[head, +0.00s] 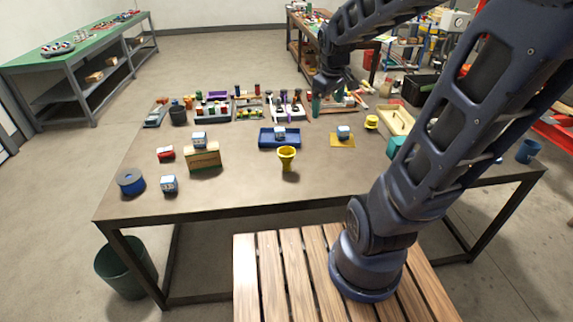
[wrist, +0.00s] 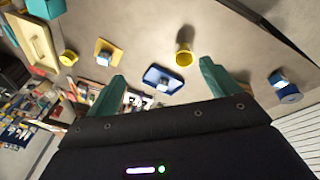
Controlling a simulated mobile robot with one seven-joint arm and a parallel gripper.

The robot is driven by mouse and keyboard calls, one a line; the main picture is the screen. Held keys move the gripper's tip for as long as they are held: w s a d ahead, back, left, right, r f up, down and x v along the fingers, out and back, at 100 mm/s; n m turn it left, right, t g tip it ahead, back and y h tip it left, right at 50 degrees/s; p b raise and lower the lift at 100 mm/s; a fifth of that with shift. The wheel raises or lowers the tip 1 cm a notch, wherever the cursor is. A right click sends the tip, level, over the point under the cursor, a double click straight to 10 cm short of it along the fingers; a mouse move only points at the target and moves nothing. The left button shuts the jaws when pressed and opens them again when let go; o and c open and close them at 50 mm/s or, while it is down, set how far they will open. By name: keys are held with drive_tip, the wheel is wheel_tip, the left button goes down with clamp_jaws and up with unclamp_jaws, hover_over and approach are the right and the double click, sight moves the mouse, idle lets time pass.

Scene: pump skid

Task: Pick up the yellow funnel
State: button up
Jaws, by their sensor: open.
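The yellow funnel (head: 287,153) stands upright on the brown table (head: 235,196), just in front of a blue tray (head: 265,145) in the head view. In the wrist view the funnel (wrist: 184,57) shows near the top middle, beyond the fingertips. My gripper (head: 316,105) is raised over the back part of the table, behind the funnel and apart from it. Its two teal fingers (wrist: 162,70) are spread apart in the wrist view with nothing held between them.
A yellow spool-like piece (head: 372,121), cardboard box (head: 204,160) and blue roll (head: 131,183) stand around. Several small items crowd the back. The table front is clear.

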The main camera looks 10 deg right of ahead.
drive_tip(key=w+a+f+n+g, duration=0.1)
drive_tip(key=w+a+f+n, duration=0.45)
drive_tip(key=w+f, duration=0.35)
drive_tip(key=n+g, duration=0.2)
drive_tip(key=n, duration=0.4)
approach(286, 158)
drive_tip(key=w, duration=0.1)
drive_tip(key=w+f, duration=0.1)
drive_tip(key=w+d, duration=0.1)
drive_tip(key=shift+w+f, duration=0.1)
drive_tip(key=shift+f, duration=0.2)
drive_tip(key=shift+a+f, duration=0.1)
drive_tip(key=shift+f, duration=5.45)
drive_tip(key=c, duration=1.1)
